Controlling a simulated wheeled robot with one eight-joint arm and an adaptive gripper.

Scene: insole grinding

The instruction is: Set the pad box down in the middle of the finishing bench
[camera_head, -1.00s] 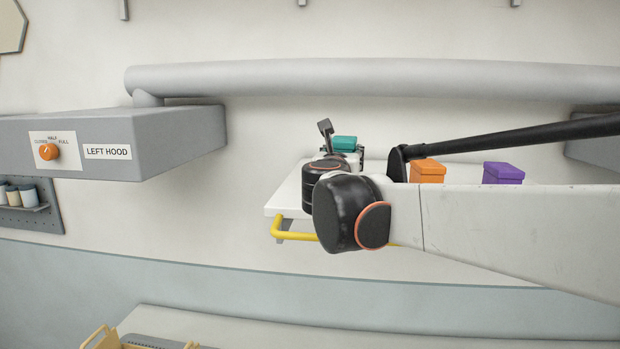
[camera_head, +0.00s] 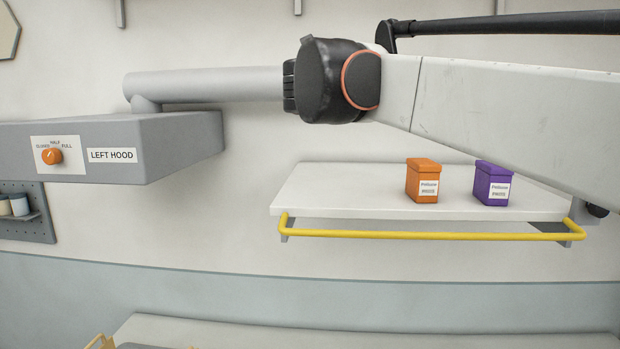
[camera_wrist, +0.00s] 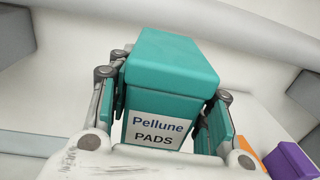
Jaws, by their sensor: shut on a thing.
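The teal pad box (camera_wrist: 168,85) fills the middle of the wrist view, its white label reading "Pellune PADS". My gripper (camera_wrist: 165,115) is shut on it, one finger along each side. In the head view the box and gripper are hidden behind my raised arm. The finishing bench is hard to make out; a pale grey surface (camera_head: 380,322) shows at the bottom of the head view, and I cannot tell whether it is the bench.
A white wall shelf (camera_head: 335,195) with a yellow front rail (camera_head: 400,235) carries an orange box (camera_head: 422,182) and a purple box (camera_head: 493,184). The shelf's left part is bare. A grey hood labelled "LEFT HOOD" (camera_head: 185,140) juts out at left, with an orange knob (camera_head: 52,156).

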